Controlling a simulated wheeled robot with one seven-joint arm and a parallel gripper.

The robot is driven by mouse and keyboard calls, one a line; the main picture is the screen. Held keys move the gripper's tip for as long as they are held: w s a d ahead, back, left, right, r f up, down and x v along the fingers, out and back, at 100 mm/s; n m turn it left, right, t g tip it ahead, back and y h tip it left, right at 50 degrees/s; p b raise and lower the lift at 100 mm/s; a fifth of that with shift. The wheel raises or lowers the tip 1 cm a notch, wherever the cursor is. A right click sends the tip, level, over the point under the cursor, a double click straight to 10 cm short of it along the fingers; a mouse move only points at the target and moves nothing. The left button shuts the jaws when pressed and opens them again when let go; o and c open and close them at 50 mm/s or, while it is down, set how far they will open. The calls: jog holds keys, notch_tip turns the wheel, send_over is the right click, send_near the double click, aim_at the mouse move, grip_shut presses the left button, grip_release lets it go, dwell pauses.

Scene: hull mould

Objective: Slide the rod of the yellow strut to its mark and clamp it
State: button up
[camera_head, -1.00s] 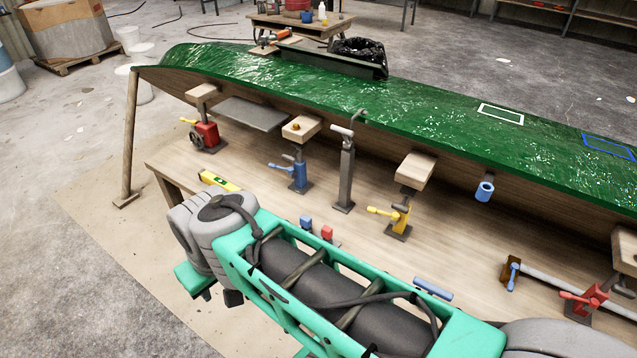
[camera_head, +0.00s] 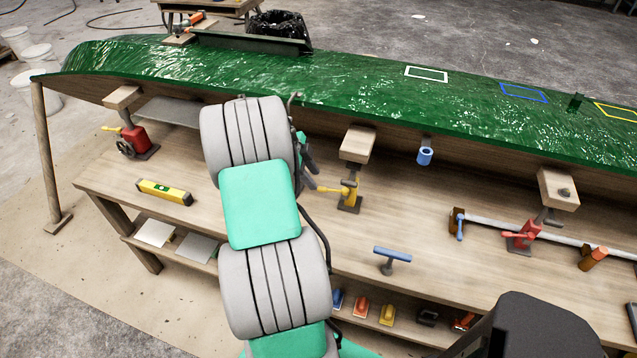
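The yellow strut (camera_head: 351,192) stands on the bench on a small dark base plate, right of my arm. Its yellow clamp handle points left, and a wooden pad (camera_head: 357,143) tops its short grey rod. The pad overlaps the hull's lower edge in view; I cannot tell whether it touches the hull. No mark on the rod can be made out. The dark part of my gripper (camera_head: 307,158) shows at the right edge of my arm, left of the strut and near its handle. Its fingers are mostly hidden, so its opening cannot be told.
The green hull (camera_head: 330,85) overhangs the bench (camera_head: 400,230). A yellow level (camera_head: 165,191) and a blue-handled tool (camera_head: 392,256) are on the bench.

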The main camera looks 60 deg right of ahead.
aim_at(321, 188)
jog(key=x, duration=0.5)
jog(key=shift+s+f+p, duration=0.1)
jog(key=shift+f+p, duration=0.05)
jog(key=shift+p, duration=0.25)
jog(key=shift+c, duration=0.2)
grip_shut()
dwell(0.8)
